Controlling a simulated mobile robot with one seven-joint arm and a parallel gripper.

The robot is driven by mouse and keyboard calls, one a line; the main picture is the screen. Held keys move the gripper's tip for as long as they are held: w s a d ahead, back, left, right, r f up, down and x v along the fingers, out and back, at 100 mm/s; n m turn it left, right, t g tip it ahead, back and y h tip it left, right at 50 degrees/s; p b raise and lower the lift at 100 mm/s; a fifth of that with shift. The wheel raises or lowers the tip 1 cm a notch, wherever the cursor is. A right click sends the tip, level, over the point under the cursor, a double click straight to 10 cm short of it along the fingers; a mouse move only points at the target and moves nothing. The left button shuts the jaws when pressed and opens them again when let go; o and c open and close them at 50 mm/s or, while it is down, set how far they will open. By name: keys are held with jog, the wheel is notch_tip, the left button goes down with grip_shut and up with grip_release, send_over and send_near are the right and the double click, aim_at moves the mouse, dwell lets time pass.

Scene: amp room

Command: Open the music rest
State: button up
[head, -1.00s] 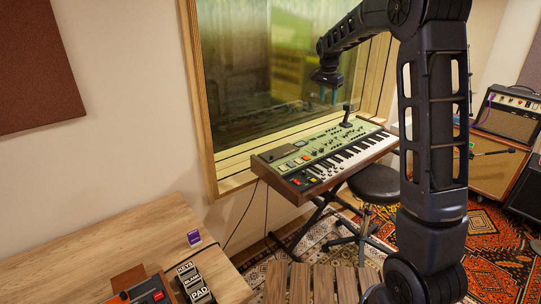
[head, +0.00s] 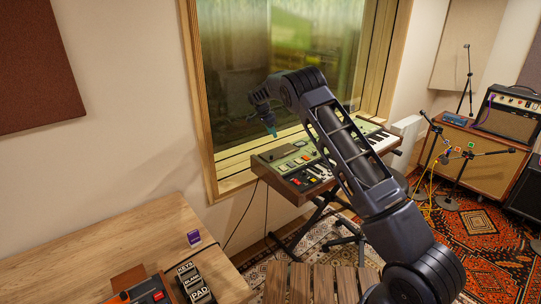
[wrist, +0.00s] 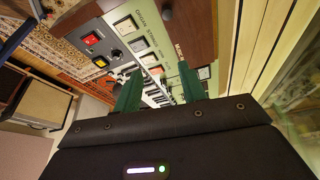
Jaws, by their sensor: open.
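The green synth keyboard (head: 300,170) with wooden ends stands on a black stand below the window. A dark flat panel (head: 277,153) lies on its top at the left; I cannot tell for sure whether it is the music rest. My gripper (head: 270,131) is above the left part of the keyboard, pointing down. In the wrist view my gripper (wrist: 158,80) shows two green fingers, apart and with nothing seen held between them.
The window frame (head: 200,110) and sill rise close behind the keyboard. A stool (head: 398,183) stands partly behind my arm. A wooden desk (head: 120,240) with small devices is at the lower left. Mic stands (head: 450,165) and an amp (head: 508,113) are at the right.

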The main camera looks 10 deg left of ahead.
send_near(271, 156)
jog(key=shift+h, duration=0.3)
jog(key=x, duration=0.8)
jog(key=shift+w+f, duration=0.3)
jog(key=shift+w, duration=0.1)
grip_shut()
